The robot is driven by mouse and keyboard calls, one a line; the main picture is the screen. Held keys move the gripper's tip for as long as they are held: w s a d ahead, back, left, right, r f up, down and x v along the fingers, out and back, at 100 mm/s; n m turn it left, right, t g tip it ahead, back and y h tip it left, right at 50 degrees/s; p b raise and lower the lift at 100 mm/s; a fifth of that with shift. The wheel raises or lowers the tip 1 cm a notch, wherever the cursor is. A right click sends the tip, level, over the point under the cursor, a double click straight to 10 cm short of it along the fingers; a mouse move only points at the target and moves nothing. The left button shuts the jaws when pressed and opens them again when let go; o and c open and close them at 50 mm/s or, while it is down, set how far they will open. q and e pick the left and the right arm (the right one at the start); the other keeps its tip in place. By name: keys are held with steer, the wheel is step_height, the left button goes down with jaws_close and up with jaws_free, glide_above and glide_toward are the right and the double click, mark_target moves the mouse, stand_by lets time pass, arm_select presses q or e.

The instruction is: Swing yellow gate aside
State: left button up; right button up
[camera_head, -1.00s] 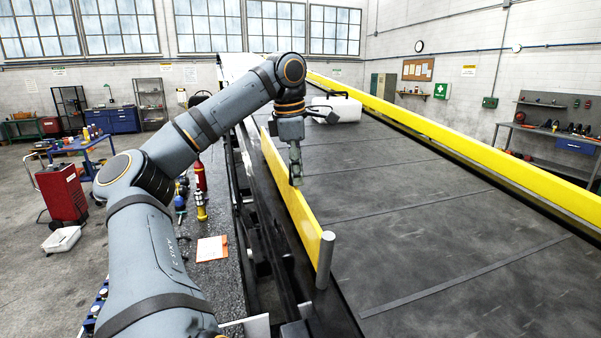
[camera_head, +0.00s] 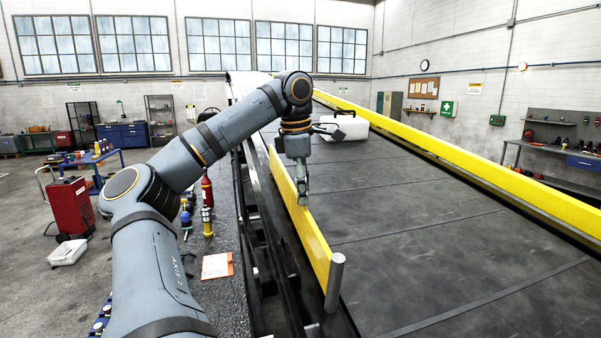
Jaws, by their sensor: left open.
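The yellow gate (camera_head: 309,232) is a long upright panel that runs along the left edge of the dark belt (camera_head: 400,230). Its near end meets a grey post (camera_head: 334,282). My left gripper (camera_head: 302,196) points down at the gate's far part, on the belt side in the picture. It is open, and I cannot tell whether a finger touches the gate. My right gripper is out of the picture.
A white case (camera_head: 345,127) lies on the belt beyond my left gripper. A yellow rail (camera_head: 480,172) bounds the belt's right side. A bench on the left holds a red bottle (camera_head: 207,188) and a paper sheet (camera_head: 217,266). The near belt is clear.

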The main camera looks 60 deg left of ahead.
arm_select(q)
step_height(320, 180, up, 11)
steer(key=s, duration=0.2)
steer(key=shift+d+r, duration=0.15)
steer(key=shift+d, duration=0.05)
steer(key=shift+s, duration=0.2)
steer(key=shift+w, duration=0.1)
